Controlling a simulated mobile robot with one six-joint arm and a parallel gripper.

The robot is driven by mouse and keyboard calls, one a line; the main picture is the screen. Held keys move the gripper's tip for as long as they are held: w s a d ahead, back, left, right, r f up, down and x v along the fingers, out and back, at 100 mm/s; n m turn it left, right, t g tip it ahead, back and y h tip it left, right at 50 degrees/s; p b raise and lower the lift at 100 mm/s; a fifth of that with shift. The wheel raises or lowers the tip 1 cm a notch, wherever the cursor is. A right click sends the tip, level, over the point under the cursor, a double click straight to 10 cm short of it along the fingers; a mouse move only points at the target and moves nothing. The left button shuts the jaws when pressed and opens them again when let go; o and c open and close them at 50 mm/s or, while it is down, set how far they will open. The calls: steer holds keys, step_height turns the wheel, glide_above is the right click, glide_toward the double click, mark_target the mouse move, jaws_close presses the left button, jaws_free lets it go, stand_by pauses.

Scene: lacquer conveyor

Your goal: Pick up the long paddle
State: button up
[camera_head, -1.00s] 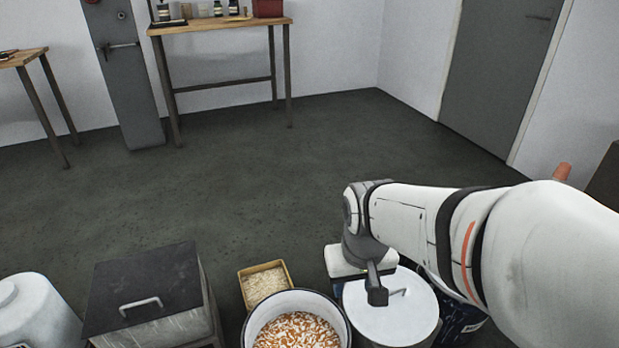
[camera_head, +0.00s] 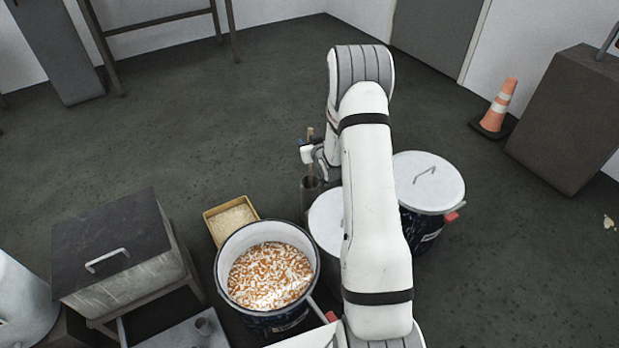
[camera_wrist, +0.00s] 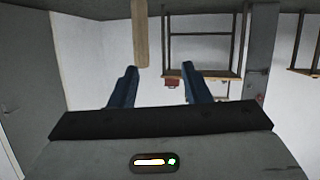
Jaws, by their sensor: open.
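The long paddle shows as a wooden shaft (camera_head: 310,172) standing upright in a narrow dark grey holder (camera_head: 311,192) in the head view. Its lower part is hidden in the holder. In the wrist view, which is upside down, the wooden shaft (camera_wrist: 140,32) comes in from the top edge and ends near the left finger's tip. My gripper (camera_wrist: 158,68) is open with dark blue fingers, and nothing is held between them. In the head view my gripper (camera_head: 306,149) is close beside the shaft's upper part; I cannot tell whether they touch.
A pot of orange and white pieces (camera_head: 268,276) stands left of the holder, with a yellow tray (camera_head: 230,218) behind it. Lidded drums (camera_head: 430,182) stand by my arm. A lidded grey box (camera_head: 125,262) is at left, a traffic cone (camera_head: 497,105) at right.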

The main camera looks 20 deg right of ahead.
step_height(320, 180, down, 8)
steer(key=d+t, duration=0.2)
steer(key=t, duration=0.1)
steer(key=shift+t+y, duration=0.4)
steer(key=w+b, duration=0.1)
steer(key=w, duration=0.1)
steer(key=w+b, duration=0.1)
steer(key=w, duration=0.1)
steer(key=w+b, duration=0.1)
steer(key=w, duration=0.1)
steer(key=shift+w+d+f, duration=0.2)
steer(key=shift+w+d, duration=0.1)
steer(key=shift+w, duration=0.1)
steer(key=shift+c, duration=0.4)
jaws_close()
